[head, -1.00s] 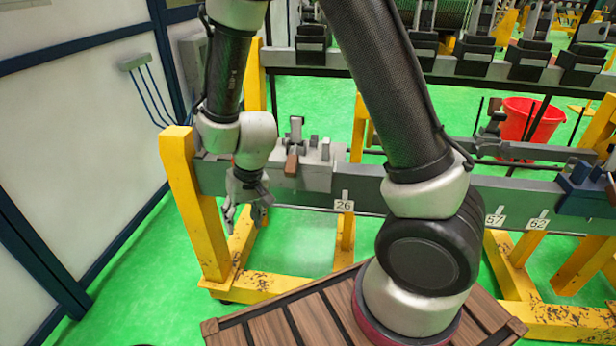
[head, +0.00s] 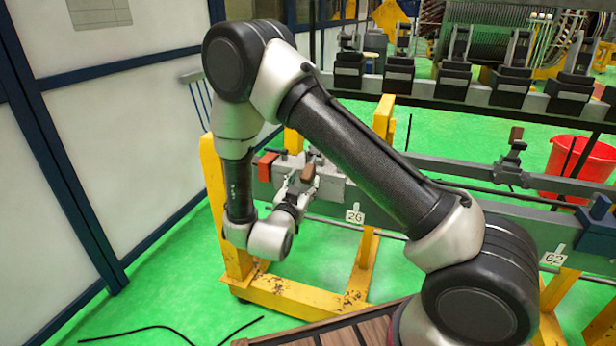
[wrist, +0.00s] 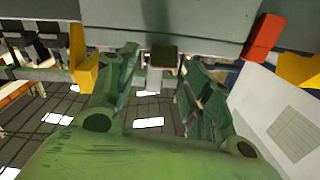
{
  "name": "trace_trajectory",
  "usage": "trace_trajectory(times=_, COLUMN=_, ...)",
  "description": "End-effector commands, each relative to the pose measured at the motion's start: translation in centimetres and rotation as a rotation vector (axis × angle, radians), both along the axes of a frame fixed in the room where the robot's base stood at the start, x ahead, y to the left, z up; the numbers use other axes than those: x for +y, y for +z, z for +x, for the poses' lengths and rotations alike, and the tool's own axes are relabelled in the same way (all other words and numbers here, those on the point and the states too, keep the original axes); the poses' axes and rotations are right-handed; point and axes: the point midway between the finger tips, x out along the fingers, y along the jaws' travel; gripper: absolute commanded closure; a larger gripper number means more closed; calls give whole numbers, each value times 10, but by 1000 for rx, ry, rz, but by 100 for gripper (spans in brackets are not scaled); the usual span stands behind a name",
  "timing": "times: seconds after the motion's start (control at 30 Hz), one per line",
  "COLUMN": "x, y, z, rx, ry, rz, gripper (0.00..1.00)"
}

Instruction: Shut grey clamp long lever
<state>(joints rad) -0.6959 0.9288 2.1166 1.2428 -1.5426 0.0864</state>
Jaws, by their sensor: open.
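The grey clamp (head: 328,182) sits on the grey beam at the left end of the yellow stand. Its lever has a brown end (head: 308,173) that sticks out towards me. My gripper (head: 297,195) is open, just below and in front of that lever, tilted upward. In the wrist view, the brown lever end (wrist: 163,56) shows between and beyond the two spread fingertips of my gripper (wrist: 160,72). I see no clear contact. The gripper hides part of the clamp's front in the head view.
A red block (head: 266,166) is left of the clamp and also shows in the wrist view (wrist: 263,38). The yellow stand post (head: 215,190) rises close by on the left. A tag marked 26 (head: 355,216) hangs right of the clamp. A red bucket (head: 581,168) stands far right.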

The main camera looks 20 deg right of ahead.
Motion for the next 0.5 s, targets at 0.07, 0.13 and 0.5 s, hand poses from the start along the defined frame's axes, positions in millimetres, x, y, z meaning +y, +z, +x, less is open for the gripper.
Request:
trace_trajectory(times=0.07, x=-9, y=0, z=13, rx=-1, ry=-3, rz=2, gripper=50)
trace_trajectory(times=0.13, x=-15, y=0, z=23, rx=0, ry=-3, rz=3, gripper=50)
trace_trajectory(times=0.5, x=-27, y=-1, z=44, rx=2, ry=2, rz=1, gripper=50)
